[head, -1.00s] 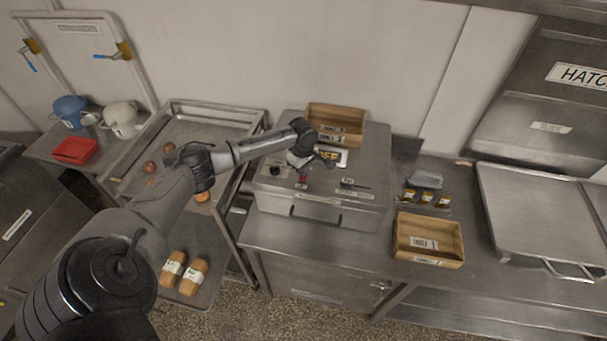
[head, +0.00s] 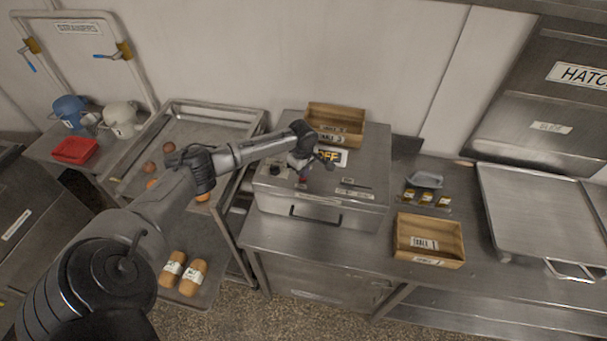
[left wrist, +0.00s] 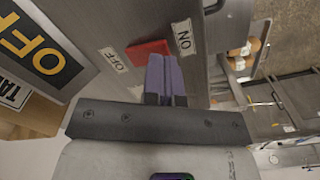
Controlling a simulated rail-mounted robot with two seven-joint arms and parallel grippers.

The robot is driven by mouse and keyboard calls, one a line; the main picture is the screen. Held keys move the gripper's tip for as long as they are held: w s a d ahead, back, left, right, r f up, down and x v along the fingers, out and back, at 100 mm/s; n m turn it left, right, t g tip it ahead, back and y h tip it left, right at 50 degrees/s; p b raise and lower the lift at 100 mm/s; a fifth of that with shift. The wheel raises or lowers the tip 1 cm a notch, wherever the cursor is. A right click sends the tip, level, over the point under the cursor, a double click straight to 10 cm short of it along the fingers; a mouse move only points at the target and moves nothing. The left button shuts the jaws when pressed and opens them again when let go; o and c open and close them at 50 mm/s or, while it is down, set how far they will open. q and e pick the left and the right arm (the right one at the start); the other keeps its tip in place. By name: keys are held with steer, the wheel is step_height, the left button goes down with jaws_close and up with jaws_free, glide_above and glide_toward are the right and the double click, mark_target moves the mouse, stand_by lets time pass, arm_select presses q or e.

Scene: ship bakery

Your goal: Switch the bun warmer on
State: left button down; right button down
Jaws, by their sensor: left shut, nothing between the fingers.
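The bun warmer (head: 375,160) is a steel box on the counter with a front handle. On its top, a small red switch (left wrist: 148,50) sits between an OFF label (left wrist: 113,60) and an ON label (left wrist: 183,38). A larger sign (head: 330,156) reads OFF in yellow on black and also shows in the left wrist view (left wrist: 38,50). My left gripper (left wrist: 165,62) is shut and empty, its purple fingertips right beside the red switch and covering part of it. Whether they touch it I cannot tell. My right gripper is not in view.
Wooden boxes (head: 350,114) stand on the back of the warmer. Another wooden box (head: 447,226) is on the counter to its right. A black knob (head: 275,170) sits left of the switch. A rack with trays (head: 205,108) stands left.

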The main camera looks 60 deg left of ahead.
arm_select(q)
steer(key=shift+f, duration=0.25)
steer(key=shift+f, duration=0.65)
steer(key=shift+r, duration=0.1)
stand_by(0.3)
step_height(320, 180, up, 2)
steer(key=shift+r+p, duration=0.1)
steer(key=shift+p, duration=1.15)
step_height(320, 180, up, 2)
steer(key=p, duration=0.3)
steer(key=shift+r, duration=0.25)
steer(key=shift+r+p, duration=1.05)
steer(key=shift+r, duration=0.05)
